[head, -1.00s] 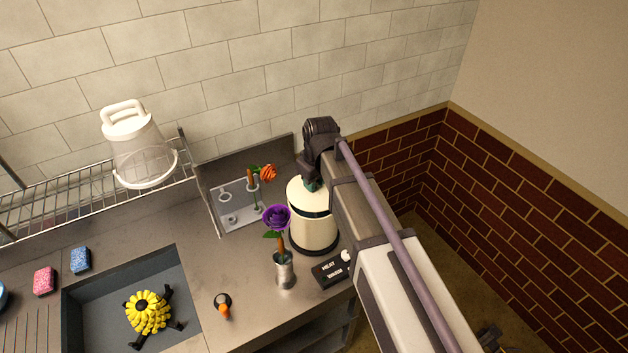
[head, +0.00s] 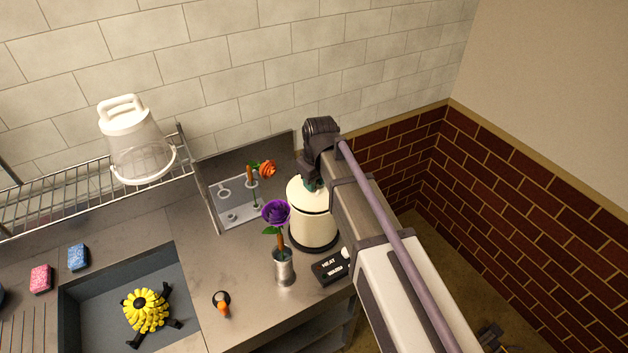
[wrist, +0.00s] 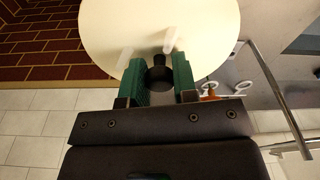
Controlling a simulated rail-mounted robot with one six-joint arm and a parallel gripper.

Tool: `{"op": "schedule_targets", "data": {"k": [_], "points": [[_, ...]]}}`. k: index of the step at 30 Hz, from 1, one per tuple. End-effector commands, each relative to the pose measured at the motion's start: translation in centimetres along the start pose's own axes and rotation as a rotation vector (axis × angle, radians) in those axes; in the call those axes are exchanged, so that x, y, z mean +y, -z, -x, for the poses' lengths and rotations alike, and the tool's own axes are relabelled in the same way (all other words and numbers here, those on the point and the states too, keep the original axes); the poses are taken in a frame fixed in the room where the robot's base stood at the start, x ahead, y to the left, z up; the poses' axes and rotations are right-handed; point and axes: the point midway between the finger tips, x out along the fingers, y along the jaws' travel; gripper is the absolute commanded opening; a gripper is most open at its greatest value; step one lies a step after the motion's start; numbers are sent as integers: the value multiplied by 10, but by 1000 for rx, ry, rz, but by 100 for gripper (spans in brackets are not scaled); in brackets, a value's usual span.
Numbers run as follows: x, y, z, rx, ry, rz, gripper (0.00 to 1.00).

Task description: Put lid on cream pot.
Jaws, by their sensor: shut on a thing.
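The cream pot (head: 314,229) stands upright on the counter on a dark base. The cream lid (head: 307,196) is on its top, with only a thin dark line showing between them on the visible side. My gripper (head: 312,184) is directly above the lid, partly hidden by my arm. In the wrist view, the green fingers of my gripper (wrist: 160,82) are shut on the lid's black knob (wrist: 158,76). The round lid (wrist: 112,32) fills the top of that view and hides the pot's rim. I cannot tell whether it sits fully flush all around.
A purple flower (head: 276,212) in a metal vase (head: 284,268) stands close in front of the pot. A HEAT/WARM box (head: 328,270) is at the counter edge. A metal holder (head: 232,216) with an orange flower is behind left. The sink (head: 200,333) is left.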

Motion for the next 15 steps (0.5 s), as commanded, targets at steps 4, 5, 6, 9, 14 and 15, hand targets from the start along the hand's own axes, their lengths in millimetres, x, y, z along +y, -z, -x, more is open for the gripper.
{"op": "schedule_targets", "data": {"k": [4,5,6,9,14,15], "points": [[0,0,-3,0,0,0,0],[0,0,-4,0,0,0,0],[0,-1,-5,0,0,0,0],[0,-1,-8,0,0,0,0],[0,-1,-9,0,0,0,0],[0,-1,-9,0,0,0,0]]}}
